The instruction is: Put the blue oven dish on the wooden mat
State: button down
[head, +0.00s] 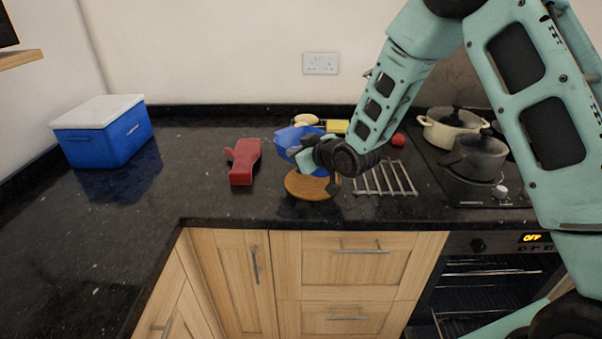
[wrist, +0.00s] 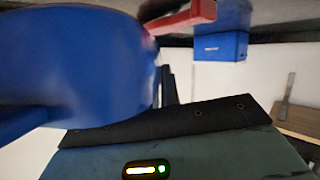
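The blue oven dish (head: 288,138) is in my gripper, tilted, above the back of the round wooden mat (head: 312,190) in the head view. My gripper (head: 306,158) is at the dish's near right side, and its fingers are mostly hidden by the dish and wrist. In the wrist view the dish (wrist: 75,65) fills the left side, with its wall against the dark fingers (wrist: 166,85). The mat's visible front part is bare. Whether the dish touches the mat at the back is hidden.
A blue cool box (head: 103,130) stands far left. A yellow block (head: 337,126) is behind. Pots (head: 474,158) stand on the hob.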

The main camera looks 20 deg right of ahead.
jog(key=shift+f+p, duration=0.75)
jog(key=shift+f, duration=2.9)
jog(key=shift+f, duration=0.2)
jog(key=c, duration=1.6)
grip_release()
jog(key=shift+r, duration=0.15)
jog(key=b+v, duration=0.3)
jog(key=v, duration=0.9)
jog(key=s+a+r+g+h, duration=0.15)
jog(key=s+a+g, duration=0.35)
jog(key=s, duration=0.5)
jog(key=s+a+r+g+h, duration=0.1)
jog(key=s+a+r+g, duration=0.3)
jog(key=s, duration=0.6)
jog(key=s+g, duration=0.1)
jog(key=s, duration=0.3)
jog(key=s+r+g+h, duration=0.1)
jog(key=s, duration=0.3)
jog(key=s+r+n+g+h, duration=0.1)
jog(key=s, duration=0.3)
jog(key=shift+s+g, duration=0.15)
jog(key=shift+g, duration=0.15)
